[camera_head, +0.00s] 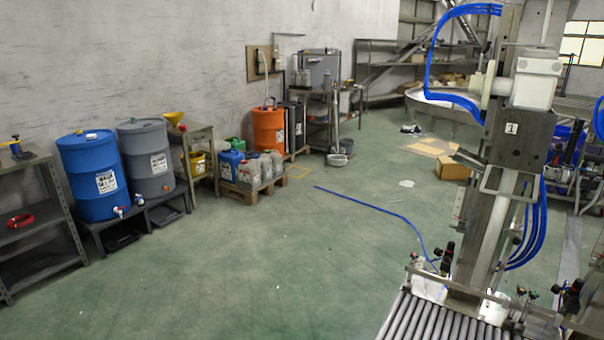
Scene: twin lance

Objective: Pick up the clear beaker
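I cannot make out a clear beaker anywhere in the head view. Small items on the far metal rack (318,112) and on the side table by the drums (200,133) are too small to tell apart. Neither of my grippers is in view.
A blue drum (92,180) and a grey drum (146,160) stand on a low stand along the left wall, beside a metal shelf (35,230). A roller conveyor (425,322) and machine column (495,200) block the right. A blue hose (380,212) lies on open green floor (250,260).

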